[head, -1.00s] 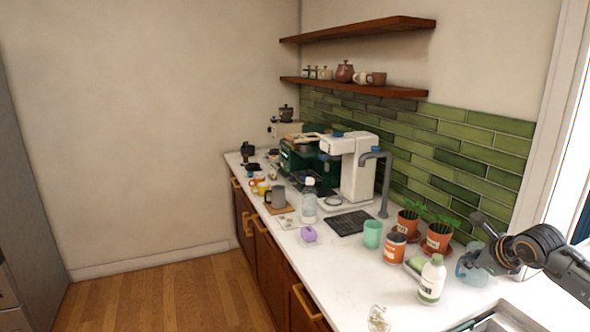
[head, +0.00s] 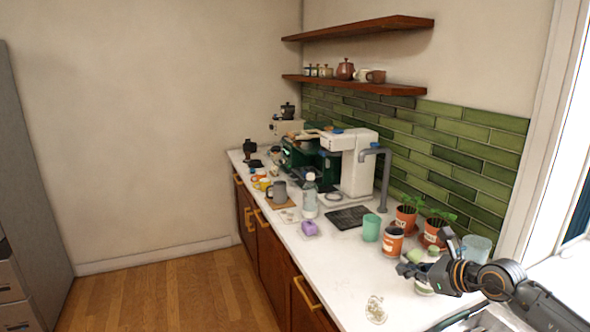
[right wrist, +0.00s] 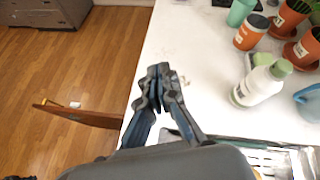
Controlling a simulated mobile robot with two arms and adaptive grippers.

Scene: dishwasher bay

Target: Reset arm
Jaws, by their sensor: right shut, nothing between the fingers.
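My right gripper (head: 408,270) is at the lower right of the head view, over the counter near the white bottle, which its arm partly hides. In the right wrist view its fingers (right wrist: 160,74) are closed together with nothing between them. The white counter (right wrist: 180,38) lies beyond the fingertips. My left gripper is in neither current view.
A white bottle (right wrist: 258,84), an orange canister (right wrist: 251,32) and potted plants (head: 436,232) stand near the right gripper. A metal rack (right wrist: 270,160) is at the wrist view's lower right. A brown panel (right wrist: 80,115) juts out left. The counter's front stretch is mostly clear.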

